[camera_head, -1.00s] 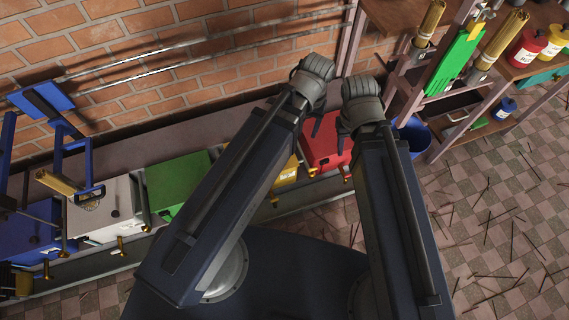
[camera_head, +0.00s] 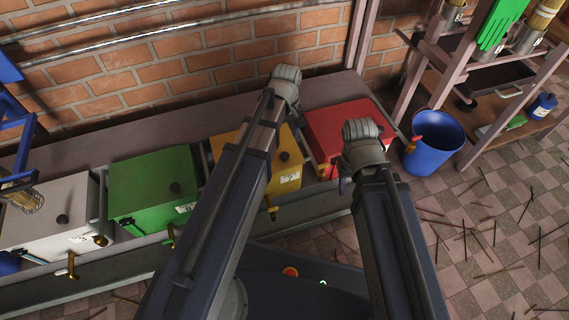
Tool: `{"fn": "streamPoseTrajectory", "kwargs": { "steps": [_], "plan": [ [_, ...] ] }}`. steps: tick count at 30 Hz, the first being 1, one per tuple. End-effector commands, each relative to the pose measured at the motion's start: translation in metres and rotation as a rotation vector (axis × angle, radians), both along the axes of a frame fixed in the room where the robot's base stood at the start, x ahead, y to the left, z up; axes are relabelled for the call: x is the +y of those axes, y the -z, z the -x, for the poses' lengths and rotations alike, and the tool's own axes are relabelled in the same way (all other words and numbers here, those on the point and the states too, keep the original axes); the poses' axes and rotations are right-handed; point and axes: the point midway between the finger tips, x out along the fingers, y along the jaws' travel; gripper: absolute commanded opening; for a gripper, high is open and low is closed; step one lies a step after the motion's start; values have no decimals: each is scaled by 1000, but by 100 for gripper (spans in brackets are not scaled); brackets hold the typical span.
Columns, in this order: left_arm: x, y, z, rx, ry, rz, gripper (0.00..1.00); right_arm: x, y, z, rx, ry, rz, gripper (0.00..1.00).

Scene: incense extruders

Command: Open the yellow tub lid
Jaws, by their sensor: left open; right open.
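The yellow tub (camera_head: 289,166) stands on the long bench between the green and red tubs. Its lid looks closed and has a dark round knob (camera_head: 284,156). A white label is on its front, with a brass tap below. My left arm crosses over the middle of the tub and hides part of the lid. My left gripper (camera_head: 286,88) is open, beyond the tub's back edge in the picture; its fingers are mostly hidden. My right gripper (camera_head: 358,146) is open and appears in front of the red tub (camera_head: 345,120). I see nothing held in either one.
The green tub (camera_head: 150,180) and white tub (camera_head: 45,215) stand to the left on the bench (camera_head: 100,150). A blue bucket (camera_head: 436,140) is on the floor at right, beside a shelf rack (camera_head: 480,95). Thin sticks litter the tiled floor. A brick wall backs the bench.

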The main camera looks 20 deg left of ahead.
Motion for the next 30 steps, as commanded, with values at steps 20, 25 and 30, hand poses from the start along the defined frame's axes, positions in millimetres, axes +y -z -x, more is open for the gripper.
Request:
{"fn": "streamPoseTrajectory", "kwargs": {
  "steps": [20,25,30],
  "plan": [
    [6,36,-5,-3,-50,4,71,0,36,0,-1,2,0,45],
    [6,56,-5,-3,-49,4,71,0,56,0,-1,5,0,45],
    [6,79,-5,-3,-49,4,71,0,79,0,-3,4,-1,45]
  ]
}}
